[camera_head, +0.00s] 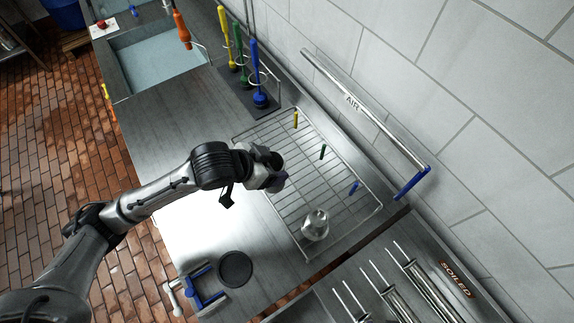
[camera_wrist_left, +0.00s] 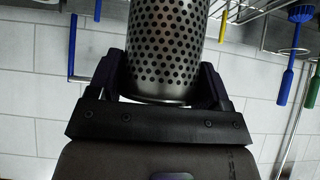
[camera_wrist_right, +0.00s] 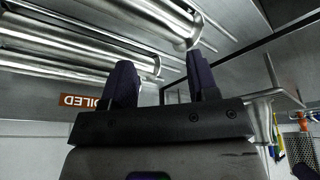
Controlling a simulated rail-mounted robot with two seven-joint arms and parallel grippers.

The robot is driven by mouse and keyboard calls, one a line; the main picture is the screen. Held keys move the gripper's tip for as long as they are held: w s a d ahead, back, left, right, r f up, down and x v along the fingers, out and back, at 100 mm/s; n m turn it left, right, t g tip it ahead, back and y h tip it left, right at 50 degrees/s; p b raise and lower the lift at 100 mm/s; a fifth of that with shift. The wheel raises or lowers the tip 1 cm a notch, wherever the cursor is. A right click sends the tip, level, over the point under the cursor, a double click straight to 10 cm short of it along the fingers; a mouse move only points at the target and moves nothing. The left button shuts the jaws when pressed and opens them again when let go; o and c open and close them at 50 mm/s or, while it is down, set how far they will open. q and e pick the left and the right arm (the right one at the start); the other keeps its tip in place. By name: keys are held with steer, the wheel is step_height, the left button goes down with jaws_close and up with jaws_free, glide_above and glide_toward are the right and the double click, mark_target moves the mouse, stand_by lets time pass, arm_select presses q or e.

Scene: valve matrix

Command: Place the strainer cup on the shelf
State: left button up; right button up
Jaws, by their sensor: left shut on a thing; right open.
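My left gripper (camera_head: 271,176) is shut on the strainer cup (camera_wrist_left: 168,50), a perforated metal cylinder that fills the top of the left wrist view. In the head view the cup is largely hidden by my gripper, which is over the left side of the wire shelf (camera_head: 300,232). I cannot tell whether the cup touches the wires. The cup also shows at the right edge of the right wrist view (camera_wrist_right: 304,147). My right gripper (camera_wrist_right: 160,85) is open and empty, seen only in its own wrist view, with metal tubes beyond it.
A shiny metal part (camera_head: 315,225) stands on the near end of the shelf. Yellow (camera_head: 296,119), green (camera_head: 322,152) and blue (camera_head: 354,187) pegs are along its wall side. An AIR bar (camera_head: 365,110) runs along the wall. A black disc (camera_head: 236,269) lies by a blue clamp (camera_head: 207,290).

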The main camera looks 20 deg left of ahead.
steer(key=shift+d, duration=0.1)
arm_select(q)
steer(key=shift+a+f+x, duration=0.15)
steer(key=shift+a+x, duration=0.15)
steer(key=shift+x, duration=1.3)
steer(key=shift+a+f+x, duration=0.1)
steer(key=shift+a+x, duration=0.25)
steer(key=shift+x, duration=1.25)
steer(key=shift+a+f+x, duration=0.15)
steer(key=shift+a+x, duration=0.15)
steer(key=shift+x, duration=1.25)
arm_select(e)
steer(key=shift+f, duration=0.1)
arm_select(q)
steer(key=shift+w+f, duration=0.15)
steer(key=shift+w, duration=0.05)
steer(key=o, duration=1.1)
steer(key=v, duration=1.2)
arm_select(e)
steer(key=shift+r, duration=0.25)
